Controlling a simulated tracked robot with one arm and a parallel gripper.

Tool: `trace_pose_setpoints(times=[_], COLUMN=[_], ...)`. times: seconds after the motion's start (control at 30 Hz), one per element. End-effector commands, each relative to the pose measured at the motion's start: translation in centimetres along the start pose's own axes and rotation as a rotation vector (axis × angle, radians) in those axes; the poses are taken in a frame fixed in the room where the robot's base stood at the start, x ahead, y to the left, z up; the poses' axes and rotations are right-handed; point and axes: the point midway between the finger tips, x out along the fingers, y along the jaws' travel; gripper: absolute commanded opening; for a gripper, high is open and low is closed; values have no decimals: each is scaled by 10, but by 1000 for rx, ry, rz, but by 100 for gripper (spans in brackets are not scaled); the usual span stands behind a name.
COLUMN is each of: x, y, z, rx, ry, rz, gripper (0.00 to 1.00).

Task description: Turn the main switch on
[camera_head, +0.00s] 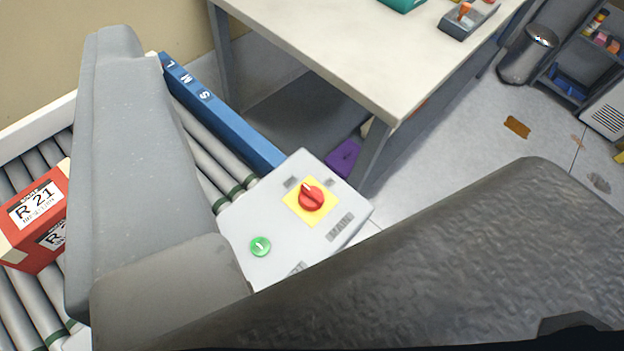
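The main switch (311,197) is a red rotary knob on a yellow square plate. It sits on the sloped top of a light grey control box (290,258), beside a label reading MAIN. A pale mark on the knob points to the upper left. A green button (260,246) is on the same box, lower left of the knob. My gripper (326,102) shows as two large grey fingers, one at left and one across the lower right. They are wide apart with nothing between them at the tips. The box shows between them, its lower edge partly hidden.
A roller conveyor (205,160) with a blue side rail (225,118) runs beside the box. A red carton (38,218) marked R 21 lies on it. A white table (345,50) stands behind. A bin (527,57) and shelf (585,60) are at far right.

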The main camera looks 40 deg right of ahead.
Motion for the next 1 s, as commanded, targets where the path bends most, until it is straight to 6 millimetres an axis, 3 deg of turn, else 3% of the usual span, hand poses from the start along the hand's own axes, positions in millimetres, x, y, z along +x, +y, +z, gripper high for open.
trace_pose_setpoints(times=[0.07, 0.13, 0.27, 0.43, 0.7, 1.0], x=[0, 1, 14, 57, 113, 125], y=[0, 1, 9, 44, 116, 187], z=[0, 0, 2, 23, 88, 165], rx=[0, -2, -34, -145, -344, -466], ry=[0, -4, -52, -232, -579, -838], rz=[0, 0, 2, -18, -161, -435], gripper=[39, 58, 58, 58, 58, 58])
